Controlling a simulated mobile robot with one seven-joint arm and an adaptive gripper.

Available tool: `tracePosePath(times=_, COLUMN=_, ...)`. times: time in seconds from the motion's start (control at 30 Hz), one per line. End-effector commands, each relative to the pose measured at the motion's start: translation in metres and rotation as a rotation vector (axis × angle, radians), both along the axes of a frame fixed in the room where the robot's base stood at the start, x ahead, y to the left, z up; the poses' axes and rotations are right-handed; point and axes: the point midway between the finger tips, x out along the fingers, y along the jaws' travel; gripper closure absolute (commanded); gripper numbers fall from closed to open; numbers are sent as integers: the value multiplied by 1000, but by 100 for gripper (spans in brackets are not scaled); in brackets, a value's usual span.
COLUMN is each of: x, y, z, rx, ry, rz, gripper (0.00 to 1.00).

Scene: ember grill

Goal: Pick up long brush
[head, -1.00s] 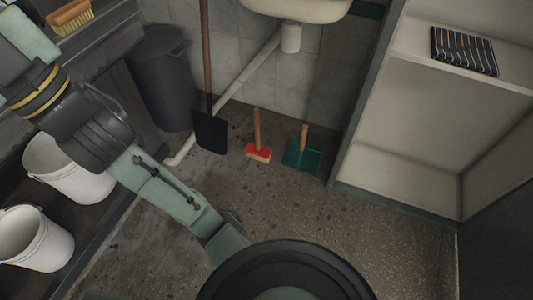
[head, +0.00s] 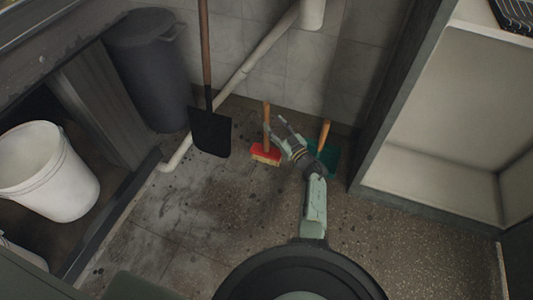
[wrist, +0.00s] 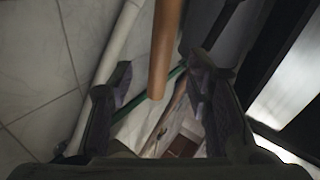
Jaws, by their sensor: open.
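The brush (head: 265,157) stands on the floor by the back wall in the head view, with a red head, pale bristles and an upright wooden handle. My gripper (head: 276,123) is open beside the upper part of this handle. In the wrist view a wooden handle (wrist: 165,45) comes down from the top edge, and its end shows between the open fingers (wrist: 157,86). The fingers look clear of it on both sides. I cannot tell from the wrist view how deep the handle sits between them.
A teal dustpan-like tool (head: 330,155) with a wooden handle stands just right, partly behind my arm. A black shovel (head: 209,132) leans at left, near a white pipe (head: 245,68). A dark bin (head: 150,70) and white bucket (head: 45,170) are left; a shelf unit (head: 430,110) is right.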

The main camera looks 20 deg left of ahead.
Motion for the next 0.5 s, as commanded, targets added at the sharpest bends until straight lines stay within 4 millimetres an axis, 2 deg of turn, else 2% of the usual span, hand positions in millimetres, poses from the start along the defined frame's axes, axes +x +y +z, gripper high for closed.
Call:
tracePosePath(times=0.03, x=-8, y=-14, z=-34, rx=-9, ry=53, rz=3, gripper=55)
tracePosePath(times=0.1, x=-19, y=-27, z=-62, rx=-17, ry=108, rz=11, gripper=55)
tracePosePath(times=0.2, x=-27, y=-35, z=-84, rx=-22, ry=153, rz=19, gripper=55)
tracePosePath(times=0.3, x=-24, y=-27, z=-92, rx=-24, ry=166, rz=25, gripper=55)
tracePosePath(times=0.5, x=-5, y=-1, z=-92, rx=-24, ry=165, rz=25, gripper=55)
